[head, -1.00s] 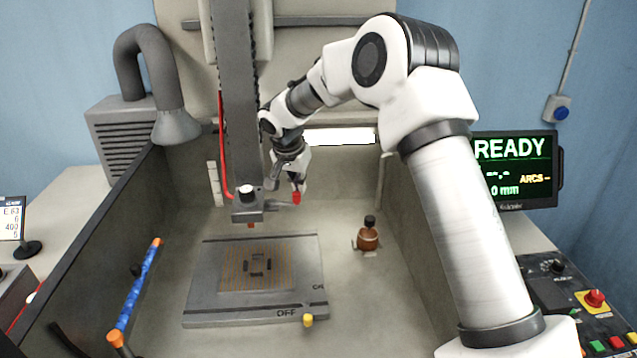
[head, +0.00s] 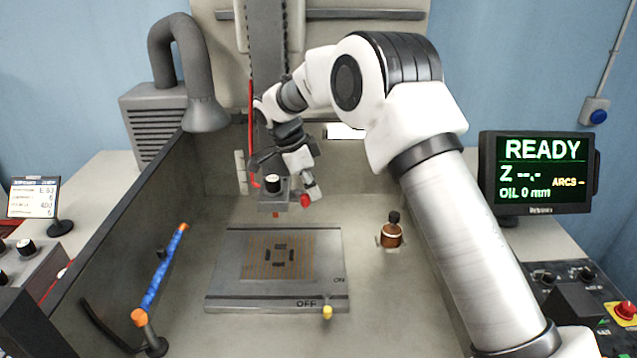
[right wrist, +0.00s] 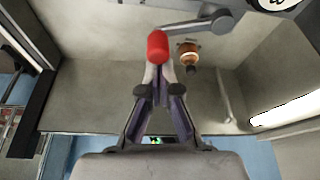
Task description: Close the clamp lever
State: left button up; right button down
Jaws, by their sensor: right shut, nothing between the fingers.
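The clamp lever is a grey arm (right wrist: 190,24) with a red knob (head: 306,201) at its end. It sticks out to the right of the grey clamp head (head: 275,202), which has a black knob on top and hangs below the column. My right gripper (head: 311,188) is shut and empty, right behind the red knob in the head view. In the right wrist view its closed fingertips (right wrist: 159,72) sit against or just behind the red knob (right wrist: 157,46), which hides part of the tips. I cannot tell whether they touch. My left gripper is not in view.
A grey plate marked ON and OFF (head: 223,291), with a yellow knob (head: 327,312), lies below the clamp. A brown bottle (head: 392,236) stands to the right. A blue hose with orange ends (head: 163,268) runs along the left. Tank walls flank both sides.

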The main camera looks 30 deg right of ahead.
jog(key=shift+a+r+m+g+p, duration=0.1)
jog(key=shift+a+m+g+p, duration=0.4)
jog(key=shift+m, duration=0.6)
jog(key=shift+w+a+p, duration=0.15)
jog(key=shift+a+p, duration=0.15)
jog(key=shift+a, duration=0.25)
jog(key=shift+a, duration=0.1)
